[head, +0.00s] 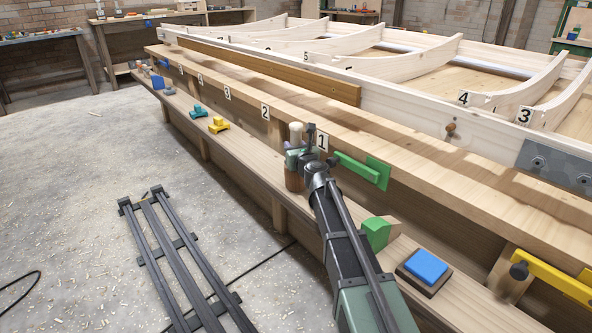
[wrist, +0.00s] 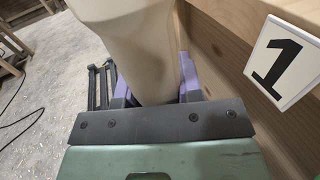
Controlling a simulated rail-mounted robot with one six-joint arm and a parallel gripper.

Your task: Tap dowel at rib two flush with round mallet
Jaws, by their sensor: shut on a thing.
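The round mallet stands upright at bench label 1, its brown head (head: 294,181) down on the lower ledge and its pale handle (head: 296,131) up. My gripper (head: 298,154) is shut on the handle. In the wrist view the pale handle (wrist: 143,45) fills the space between the purple fingers (wrist: 155,88). A short brown peg (head: 450,128) sticks out of the side of the pale frame beam, left of and below rib label 4. I cannot tell which dowel belongs to rib two; no rib label 2 shows on the frame.
Number plate 1 (head: 322,140) is close right of my gripper. A green bracket (head: 365,170), green wedge (head: 376,234) and blue block (head: 427,266) lie to the right. Yellow (head: 218,125) and teal (head: 198,112) pieces sit left on the ledge.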

